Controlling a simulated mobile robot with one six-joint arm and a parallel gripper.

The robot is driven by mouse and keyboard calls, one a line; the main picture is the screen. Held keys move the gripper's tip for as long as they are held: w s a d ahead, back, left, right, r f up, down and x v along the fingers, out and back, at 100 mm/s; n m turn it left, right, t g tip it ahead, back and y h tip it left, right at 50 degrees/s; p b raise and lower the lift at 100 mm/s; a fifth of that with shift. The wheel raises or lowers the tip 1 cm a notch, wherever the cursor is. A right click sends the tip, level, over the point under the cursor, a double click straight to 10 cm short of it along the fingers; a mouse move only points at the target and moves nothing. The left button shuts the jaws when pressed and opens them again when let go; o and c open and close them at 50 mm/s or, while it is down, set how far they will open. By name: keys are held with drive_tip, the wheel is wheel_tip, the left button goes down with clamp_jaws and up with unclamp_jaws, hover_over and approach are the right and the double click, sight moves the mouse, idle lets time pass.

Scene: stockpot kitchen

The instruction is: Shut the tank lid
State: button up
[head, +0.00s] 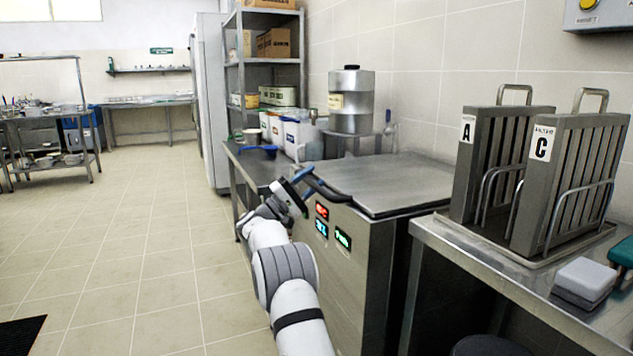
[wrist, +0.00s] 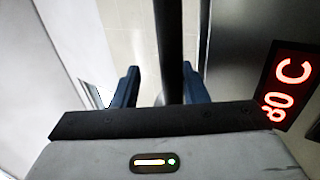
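The steel tank (head: 345,265) stands against the right wall with red, blue and green displays on its side. Its lid (head: 390,182) lies flat or nearly flat on top; I cannot tell if a small gap remains. A dark bar handle (head: 335,193) sticks out at the lid's left edge. My gripper (head: 307,183) is at the handle's outer end. In the wrist view the dark bar (wrist: 168,40) runs between my two blue fingers (wrist: 159,80). The fingers are apart, with a clear gap to the left of the bar, and the right finger is close to it.
A steel counter (head: 470,255) on the right holds racks marked A (head: 485,165) and C (head: 560,185) and a grey block (head: 585,278). Behind the tank stand a metal canister (head: 352,100) and white tubs (head: 292,138). The tiled floor (head: 120,250) to the left is clear.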

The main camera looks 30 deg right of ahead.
drive_tip(key=shift+d, duration=0.15)
drive_tip(key=p+v, duration=0.2)
drive_tip(key=v, duration=0.6)
idle(0.4)
